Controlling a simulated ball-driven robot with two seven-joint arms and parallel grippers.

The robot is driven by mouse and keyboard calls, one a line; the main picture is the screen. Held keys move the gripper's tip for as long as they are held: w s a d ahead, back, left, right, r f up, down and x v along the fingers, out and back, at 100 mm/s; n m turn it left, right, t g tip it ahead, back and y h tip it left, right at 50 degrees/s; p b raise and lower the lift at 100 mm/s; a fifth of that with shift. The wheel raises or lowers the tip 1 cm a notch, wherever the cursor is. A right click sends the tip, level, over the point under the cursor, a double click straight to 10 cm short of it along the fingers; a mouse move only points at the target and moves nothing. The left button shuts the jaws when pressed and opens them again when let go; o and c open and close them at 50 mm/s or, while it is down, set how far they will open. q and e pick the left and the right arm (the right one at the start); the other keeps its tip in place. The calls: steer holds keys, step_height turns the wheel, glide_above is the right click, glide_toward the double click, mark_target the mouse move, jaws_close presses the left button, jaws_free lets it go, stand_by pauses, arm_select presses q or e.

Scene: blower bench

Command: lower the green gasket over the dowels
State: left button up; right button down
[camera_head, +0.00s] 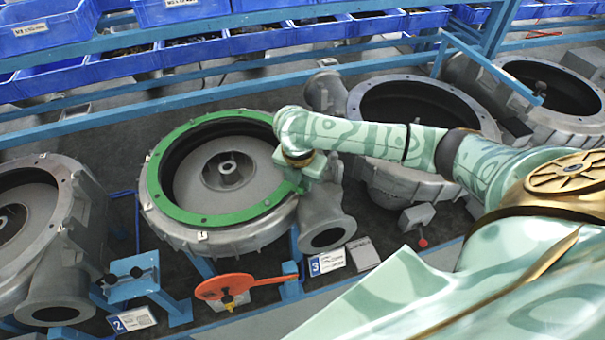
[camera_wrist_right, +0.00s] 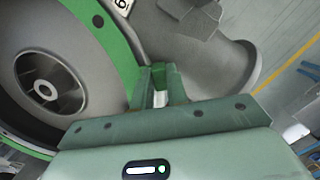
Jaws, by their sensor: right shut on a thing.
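The green gasket (camera_head: 225,217) is a flat ring over the round mouth of a grey blower housing (camera_head: 190,240). It follows the rim; I cannot tell whether it rests on the rim or sits slightly above it. My right gripper (camera_head: 299,184) is at the ring's right edge, shut on the gasket. In the right wrist view the gasket (camera_wrist_right: 118,48) curves past the closed fingers (camera_wrist_right: 158,76). I cannot make out the dowels; small pale marks show at the housing's edge. My left gripper is not in view.
Other open blower housings stand at the left (camera_head: 30,220) and right (camera_head: 420,105). A blue rail (camera_head: 150,103) and blue bins (camera_head: 190,48) run behind. In front are an orange lever (camera_head: 225,287), a blue bracket (camera_head: 132,278) and a label numbered 3 (camera_head: 327,263).

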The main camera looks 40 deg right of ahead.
steer(key=shift+f, duration=0.2)
stand_by(0.3)
steer(key=c, duration=1.3)
jaws_free()
steer(key=r+p, duration=0.1)
steer(key=r, duration=0.4)
steer(key=a+r, duration=0.1)
steer(key=r, duration=0.4)
steer(key=s+a+r+p, duration=0.1)
steer(key=r, duration=0.5)
steer(key=shift+s+a+p, duration=0.1)
steer(key=shift+p, duration=0.2)
